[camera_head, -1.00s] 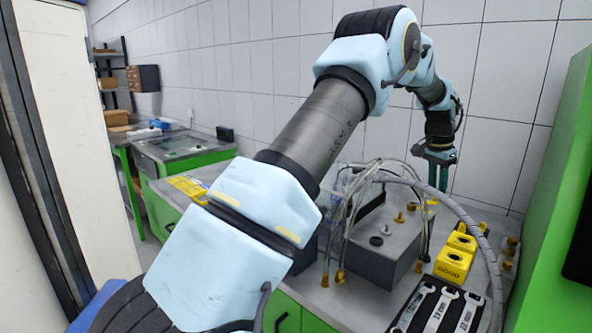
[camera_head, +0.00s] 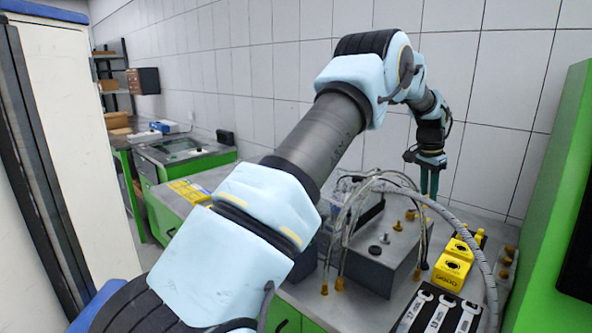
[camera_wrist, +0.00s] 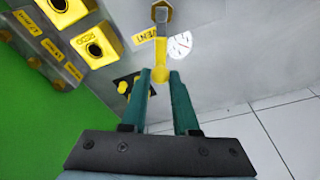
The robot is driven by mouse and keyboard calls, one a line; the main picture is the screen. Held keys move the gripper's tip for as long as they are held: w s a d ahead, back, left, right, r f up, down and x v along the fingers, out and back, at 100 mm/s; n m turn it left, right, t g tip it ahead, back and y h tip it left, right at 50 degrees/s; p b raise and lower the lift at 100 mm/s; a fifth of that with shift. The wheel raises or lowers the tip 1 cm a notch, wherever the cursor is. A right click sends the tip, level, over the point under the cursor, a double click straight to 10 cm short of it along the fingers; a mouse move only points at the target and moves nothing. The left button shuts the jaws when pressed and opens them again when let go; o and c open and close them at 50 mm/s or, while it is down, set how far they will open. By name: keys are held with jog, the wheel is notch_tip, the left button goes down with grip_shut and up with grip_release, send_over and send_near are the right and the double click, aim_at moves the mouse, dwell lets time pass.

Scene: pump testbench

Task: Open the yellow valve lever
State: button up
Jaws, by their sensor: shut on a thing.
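The yellow valve lever (camera_wrist: 160,52) shows in the wrist view, running from a brass nut (camera_wrist: 161,12) at the top down to its rounded end between my fingertips. My gripper (camera_wrist: 159,76) is shut on the lever's free end, with a green finger on each side. In the head view my gripper (camera_head: 429,184) points down behind the grey metal box, near the wall. I cannot make out the lever there.
A grey box (camera_head: 372,272) with brass fittings and looping hoses (camera_head: 345,215) stands left of my gripper. Yellow blocks (camera_head: 452,273) and a black tray of wrenches (camera_head: 410,313) lie in front. A green panel (camera_head: 550,190) bounds the right side; the tiled wall is behind.

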jog(key=shift+w, duration=0.1)
jog(key=shift+w+a+p, duration=0.45)
jog(key=shift+w+a, duration=0.05)
jog(key=shift+w, duration=0.3)
jog(key=shift+w+a, duration=0.25)
jog(key=shift+a, duration=0.05)
jog(key=o, duration=1.5)
jog(key=shift+c, duration=0.2)
jog(key=shift+r+p, duration=0.1)
jog(key=shift+p, duration=0.2)
notch_tip(320, 180, up, 6)
jog(key=p, duration=0.3)
jog(key=shift+p, duration=0.4)
